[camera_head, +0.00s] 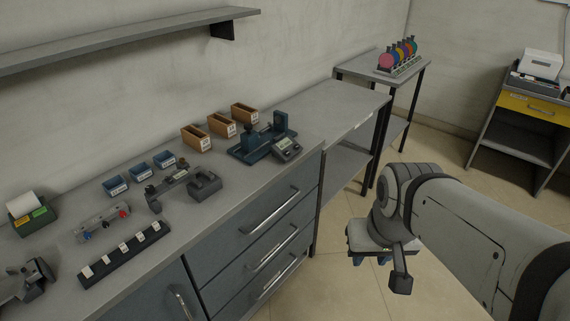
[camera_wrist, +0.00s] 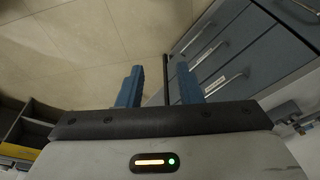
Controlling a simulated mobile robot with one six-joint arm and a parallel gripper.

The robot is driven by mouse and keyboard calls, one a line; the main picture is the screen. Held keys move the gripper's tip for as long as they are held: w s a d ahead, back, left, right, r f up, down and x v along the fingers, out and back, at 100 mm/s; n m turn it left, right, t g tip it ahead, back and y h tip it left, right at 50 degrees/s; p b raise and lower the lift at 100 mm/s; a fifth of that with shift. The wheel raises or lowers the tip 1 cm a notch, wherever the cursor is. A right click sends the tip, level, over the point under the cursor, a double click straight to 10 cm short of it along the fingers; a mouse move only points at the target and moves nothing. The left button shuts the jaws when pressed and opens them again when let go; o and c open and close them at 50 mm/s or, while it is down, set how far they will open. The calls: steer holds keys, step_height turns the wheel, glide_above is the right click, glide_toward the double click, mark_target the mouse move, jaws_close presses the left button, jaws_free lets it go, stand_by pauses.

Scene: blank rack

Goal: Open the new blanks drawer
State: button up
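A grey-blue drawer unit under the workbench has three stacked drawers with bar handles: top (camera_head: 271,210), middle (camera_head: 274,248) and bottom (camera_head: 278,276). All three look shut. I cannot read any label naming the new blanks drawer. The drawer handles also show in the wrist view (camera_wrist: 225,85), tilted, on the right. A yellow drawer (camera_head: 533,107) sits in a separate stand at the far right, also shut. My gripper (camera_head: 371,260) hangs in front of and to the right of the drawer unit, apart from it. Its blue fingers (camera_wrist: 160,88) are spread and empty.
The workbench top (camera_head: 240,180) carries small bins, fixtures and a gauge (camera_head: 286,147). A cupboard door handle (camera_head: 181,300) stands left of the drawers. An open-shelf table (camera_head: 345,105) adjoins on the right. The tiled floor (camera_head: 330,295) around my gripper is clear.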

steer(key=shift+d, duration=0.25)
steer(key=n+t+y+b, duration=0.8)
steer(key=n+t+b, duration=0.4)
steer(key=n+b, duration=1.65)
glide_toward(275, 211)
steer(key=w+a+m+b, duration=0.2)
steer(key=w+m+b, duration=0.1)
steer(key=m+b, duration=0.1)
steer(key=x, duration=0.2)
steer(key=b+x, duration=0.1)
steer(key=x, duration=0.1)
steer(key=f+x, duration=0.1)
steer(key=x, duration=0.1)
steer(key=shift+w, duration=0.2)
steer(key=shift+c, duration=0.3)
steer(key=shift+f, duration=0.1)
jaws_close()
